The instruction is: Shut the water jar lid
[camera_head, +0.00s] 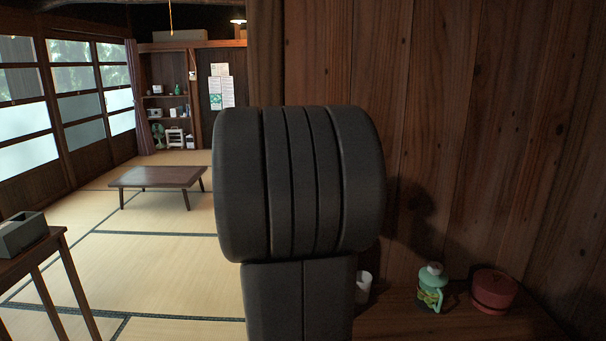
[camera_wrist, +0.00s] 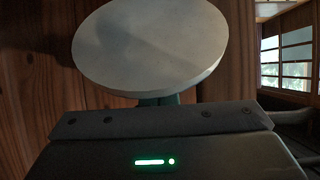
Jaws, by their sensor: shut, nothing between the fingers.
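The water jar (camera_head: 430,294) is a small green and clear jug on the wooden ledge at lower right in the head view. Its pale lid (camera_head: 434,269) is at the top; the head view is too small to tell its exact angle. In the wrist view a large pale round disc, which looks like the lid (camera_wrist: 150,45), fills the upper middle, with a bit of green under it. My gripper (camera_wrist: 165,122) shows as a dark body below the disc. Its fingertips are hidden, and I cannot tell whether it touches the lid. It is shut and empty.
A red lidded pot (camera_head: 493,290) stands right of the jar, and a white cup (camera_head: 364,286) left of it. A wooden wall (camera_head: 470,130) rises behind the ledge. My dark arm blocks the middle of the head view. A low table (camera_head: 158,177) stands on the tatami.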

